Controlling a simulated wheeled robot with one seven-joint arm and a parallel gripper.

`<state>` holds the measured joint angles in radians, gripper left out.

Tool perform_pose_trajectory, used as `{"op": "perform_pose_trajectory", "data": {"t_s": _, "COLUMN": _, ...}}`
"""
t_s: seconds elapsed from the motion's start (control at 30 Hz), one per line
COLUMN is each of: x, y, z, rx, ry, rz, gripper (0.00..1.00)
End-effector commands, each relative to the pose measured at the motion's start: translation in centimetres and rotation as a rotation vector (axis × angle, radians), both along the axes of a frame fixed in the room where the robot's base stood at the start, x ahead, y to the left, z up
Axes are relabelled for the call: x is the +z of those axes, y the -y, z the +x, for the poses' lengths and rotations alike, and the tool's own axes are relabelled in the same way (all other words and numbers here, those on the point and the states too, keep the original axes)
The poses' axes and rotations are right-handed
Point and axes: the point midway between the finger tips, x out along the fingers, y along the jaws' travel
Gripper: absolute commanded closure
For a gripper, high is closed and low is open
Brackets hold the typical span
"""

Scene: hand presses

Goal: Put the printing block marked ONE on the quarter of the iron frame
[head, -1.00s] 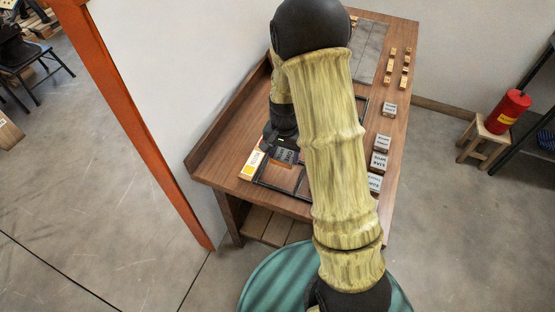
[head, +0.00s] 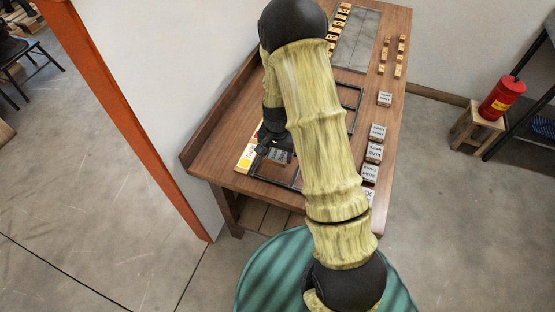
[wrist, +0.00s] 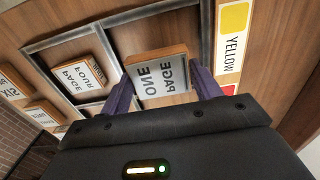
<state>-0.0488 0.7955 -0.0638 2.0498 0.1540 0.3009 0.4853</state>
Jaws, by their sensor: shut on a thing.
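The printing block marked ONE (wrist: 158,72) has a grey face reading ONE PAGE and wooden sides. My gripper (wrist: 160,78) is shut on it, with a dark finger at each side. In the head view my gripper (head: 271,138) holds the block (head: 278,155) at the near left quarter of the iron frame (head: 273,181). In the wrist view the dark bars of the frame (wrist: 105,52) run around the block. I cannot tell whether the block rests on the bottom or hangs slightly above it. My arm hides part of the frame in the head view.
A block marked FOUR (wrist: 82,76) lies in the neighbouring quarter. A YELLOW block (wrist: 233,45) lies just outside the frame. Several page blocks (head: 375,152) line the table's right side. A grey slab (head: 358,42) and small wooden blocks lie at the back.

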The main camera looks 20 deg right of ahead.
Motion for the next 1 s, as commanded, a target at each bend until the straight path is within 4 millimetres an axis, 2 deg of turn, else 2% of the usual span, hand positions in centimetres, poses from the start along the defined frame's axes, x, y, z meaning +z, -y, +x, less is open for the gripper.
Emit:
{"op": "perform_pose_trajectory", "data": {"t_s": 0.3, "x": -0.2, "y": 0.0, "z": 0.0, "rx": 0.000, "ry": 0.000, "rz": 0.000, "gripper": 0.61}}
{"op": "perform_pose_trajectory", "data": {"t_s": 0.63, "x": -3.9, "y": 0.0, "z": 0.0, "rx": 0.000, "ry": -0.001, "rz": 0.001, "gripper": 0.61}}
{"op": "perform_pose_trajectory", "data": {"t_s": 1.0, "x": -4.5, "y": 0.0, "z": 0.0, "rx": 0.000, "ry": 0.001, "rz": 0.001, "gripper": 0.61}}
